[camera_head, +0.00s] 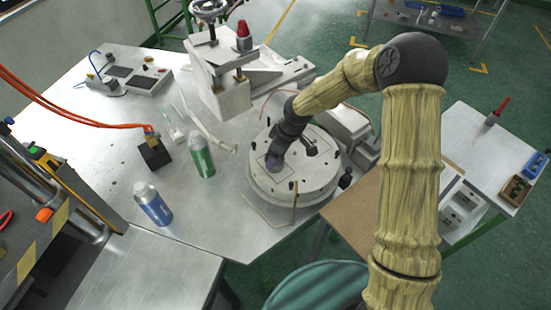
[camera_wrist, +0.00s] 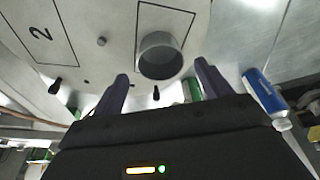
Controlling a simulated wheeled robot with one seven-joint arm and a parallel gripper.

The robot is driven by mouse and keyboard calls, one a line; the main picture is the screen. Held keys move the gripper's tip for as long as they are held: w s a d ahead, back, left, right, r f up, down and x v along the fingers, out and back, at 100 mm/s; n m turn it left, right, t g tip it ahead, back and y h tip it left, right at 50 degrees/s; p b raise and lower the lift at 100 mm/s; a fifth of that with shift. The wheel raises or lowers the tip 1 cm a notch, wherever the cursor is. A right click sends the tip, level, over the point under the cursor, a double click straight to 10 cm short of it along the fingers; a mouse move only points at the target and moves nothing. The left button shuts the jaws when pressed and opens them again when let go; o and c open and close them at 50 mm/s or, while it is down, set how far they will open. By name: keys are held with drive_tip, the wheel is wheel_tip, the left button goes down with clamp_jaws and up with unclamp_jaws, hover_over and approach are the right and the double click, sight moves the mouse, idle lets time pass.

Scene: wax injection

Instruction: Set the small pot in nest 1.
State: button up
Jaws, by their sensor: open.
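The small pot (camera_wrist: 160,58), a grey open-topped cup, stands on the round white turntable (camera_wrist: 85,75) in the wrist view. It overlaps a black-outlined rectangle; no number shows in that outline. Another outlined nest, marked 2 (camera_wrist: 41,33), lies to the left and is empty. My gripper (camera_wrist: 161,70) is open, its two dark fingers apart on either side of the pot, with gaps visible. In the head view my gripper (camera_head: 273,160) is low over the left part of the turntable (camera_head: 312,182); the pot cannot be made out there.
Small black knobs ring the turntable. A green bottle (camera_head: 201,155) and a blue bottle (camera_head: 153,204) stand on the metal table to the left. A press with a handwheel (camera_head: 208,8) stands behind. A black block (camera_head: 154,153) with orange hoses is farther left.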

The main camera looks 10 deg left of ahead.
drive_tip(key=v, duration=0.7)
drive_tip(key=shift+b, duration=0.45)
drive_tip(key=shift+r, duration=0.1)
drive_tip(key=s+d+r+m+h, duration=0.1)
drive_tip(key=s+d+r+m, duration=0.1)
drive_tip(key=s+d+m, duration=0.5)
drive_tip(key=s+d+r+m+t+h, duration=0.1)
drive_tip(key=s+d+m, duration=0.6)
drive_tip(key=d, duration=0.8)
wheel_tip(320, 180, up, 2)
drive_tip(key=s+h, duration=0.1)
drive_tip(key=s, duration=0.1)
drive_tip(key=shift+s+r+t, duration=0.2)
drive_tip(key=shift+s+t, duration=0.1)
drive_tip(key=shift+d+f, duration=0.1)
